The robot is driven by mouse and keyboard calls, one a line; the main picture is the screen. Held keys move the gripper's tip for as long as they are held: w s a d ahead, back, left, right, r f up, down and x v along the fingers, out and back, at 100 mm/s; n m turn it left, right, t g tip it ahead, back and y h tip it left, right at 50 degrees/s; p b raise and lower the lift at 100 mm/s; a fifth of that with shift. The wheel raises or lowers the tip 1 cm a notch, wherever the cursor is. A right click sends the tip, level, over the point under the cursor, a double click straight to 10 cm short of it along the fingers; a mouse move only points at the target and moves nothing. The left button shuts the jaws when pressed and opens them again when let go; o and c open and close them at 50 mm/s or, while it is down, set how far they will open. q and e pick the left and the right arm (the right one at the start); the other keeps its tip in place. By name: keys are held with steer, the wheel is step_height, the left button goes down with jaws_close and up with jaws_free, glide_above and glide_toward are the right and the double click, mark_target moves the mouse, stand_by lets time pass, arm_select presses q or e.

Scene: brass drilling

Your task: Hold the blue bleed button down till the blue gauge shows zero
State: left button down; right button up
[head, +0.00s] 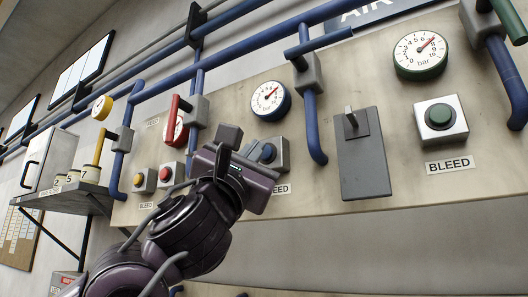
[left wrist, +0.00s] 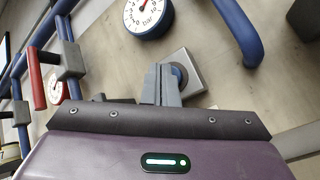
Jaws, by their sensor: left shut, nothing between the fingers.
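The blue gauge (head: 270,100) is on the wall panel, white-faced with a blue rim. Its red needle points up and right, away from the low end of the scale. In the left wrist view the blue gauge (left wrist: 150,17) is cut off at the top. Below it the blue bleed button (head: 268,153) sits on a square grey plate, partly hidden by my left gripper (head: 252,155). In the left wrist view my left gripper (left wrist: 160,84) is shut and empty, its fingertips in front of the blue button (left wrist: 179,75). I cannot tell whether they touch it. My right gripper is out of view.
A grey lever box (head: 362,155) and a green gauge (head: 420,55) with a green button (head: 439,116) are to the right. A red gauge (head: 178,130), red button (head: 166,173) and yellow button (head: 139,180) are to the left. Blue pipes (head: 312,120) run close by.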

arm_select(q)
steer(key=shift+w+d, duration=0.3)
steer(key=shift+w, duration=0.1)
stand_by(2.0)
stand_by(1.5)
steer(key=shift+s+a+b, duration=0.5)
steer(key=shift+s+b, duration=0.15)
steer(key=shift+b, duration=0.1)
steer(key=shift+s, duration=0.1)
steer(key=s+a+b, duration=0.1)
steer(key=s, duration=0.1)
steer(key=s+a+b, duration=0.1)
steer(key=s+a, duration=0.1)
